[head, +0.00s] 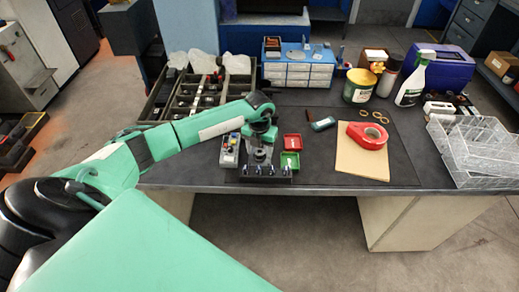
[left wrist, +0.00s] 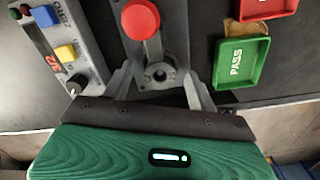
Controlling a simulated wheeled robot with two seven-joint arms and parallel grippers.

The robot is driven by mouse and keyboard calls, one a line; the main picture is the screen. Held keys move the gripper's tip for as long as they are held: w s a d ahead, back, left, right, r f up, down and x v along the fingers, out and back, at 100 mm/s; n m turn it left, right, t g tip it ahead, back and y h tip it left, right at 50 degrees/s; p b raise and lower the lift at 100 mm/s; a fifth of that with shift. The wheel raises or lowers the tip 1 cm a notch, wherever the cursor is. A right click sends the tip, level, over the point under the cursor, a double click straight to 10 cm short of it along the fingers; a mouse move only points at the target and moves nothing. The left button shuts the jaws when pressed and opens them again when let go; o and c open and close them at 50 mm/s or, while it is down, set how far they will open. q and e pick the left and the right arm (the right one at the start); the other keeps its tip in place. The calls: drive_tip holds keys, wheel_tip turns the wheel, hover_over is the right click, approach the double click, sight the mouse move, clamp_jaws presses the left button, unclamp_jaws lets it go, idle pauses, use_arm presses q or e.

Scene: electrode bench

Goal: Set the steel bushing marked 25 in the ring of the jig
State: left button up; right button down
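The jig (left wrist: 172,22) stands near the front edge of the bench, with a red knob (left wrist: 140,18) and a round grey ring with a dark hole (left wrist: 160,75). The jig also shows in the head view (head: 259,156), below my left gripper. My left gripper (left wrist: 161,80) is over the jig, its two grey fingers spread on either side of the ring. I see nothing held between them. A dark rack (head: 265,178) with several small upright pieces stands at the front edge. No mark 25 is legible, so I cannot tell which piece is that bushing. My right gripper is out of view.
A control box (left wrist: 62,40) with coloured buttons stands left of the jig. A green PASS tray (left wrist: 240,62) and a red tray (head: 292,142) are to its right. Red tape (head: 367,135) lies on brown card. Clear wire racks (head: 475,150) stand far right.

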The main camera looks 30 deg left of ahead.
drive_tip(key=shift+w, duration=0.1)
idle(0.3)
use_arm(q)
drive_tip(key=shift+r, duration=0.3)
wheel_tip(320, 180, up, 13)
drive_tip(key=b, duration=0.2)
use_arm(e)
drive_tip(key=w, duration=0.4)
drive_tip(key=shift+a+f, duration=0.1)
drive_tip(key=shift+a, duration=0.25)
use_arm(q)
drive_tip(key=shift+r, duration=0.1)
